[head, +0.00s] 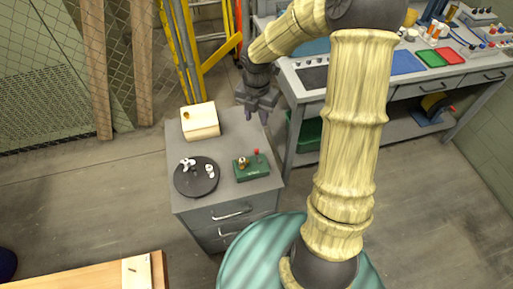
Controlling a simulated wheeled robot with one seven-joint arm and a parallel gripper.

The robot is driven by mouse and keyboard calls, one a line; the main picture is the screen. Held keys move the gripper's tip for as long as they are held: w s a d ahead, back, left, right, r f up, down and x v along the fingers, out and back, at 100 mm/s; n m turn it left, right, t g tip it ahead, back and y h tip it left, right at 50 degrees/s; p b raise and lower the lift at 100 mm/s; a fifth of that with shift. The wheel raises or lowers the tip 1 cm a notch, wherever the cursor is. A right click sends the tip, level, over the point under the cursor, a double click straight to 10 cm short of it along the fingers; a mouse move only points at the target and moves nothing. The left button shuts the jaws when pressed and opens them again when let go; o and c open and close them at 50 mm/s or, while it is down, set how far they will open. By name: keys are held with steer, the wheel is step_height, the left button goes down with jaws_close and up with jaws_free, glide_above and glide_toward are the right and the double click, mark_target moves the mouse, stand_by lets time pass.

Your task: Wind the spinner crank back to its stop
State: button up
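A small green box (250,167) sits at the right of the grey cabinet's top. It carries a brass-coloured part (243,162) and a red knob (256,153) on a short stem. This looks like the spinner with its crank, but it is too small to be sure or to read the crank's angle. My gripper (257,116) hangs pointing down above the cabinet's back right edge, behind and apart from the green box. Its fingers look spread, with nothing seen between them.
A black round disc (197,183) with small white parts lies at the cabinet's front left. A pale wooden block (200,121) stands at the back left. The grey cabinet top (220,158) is bare between them. A workbench (400,90) and a yellow ladder (185,55) stand behind.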

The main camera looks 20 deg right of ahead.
mark_target(256, 150)
step_height(256, 150, down, 17)
steer(key=shift+f+b, duration=0.1)
steer(key=shift+b, duration=0.85)
steer(key=shift+c, duration=0.2)
jaws_close()
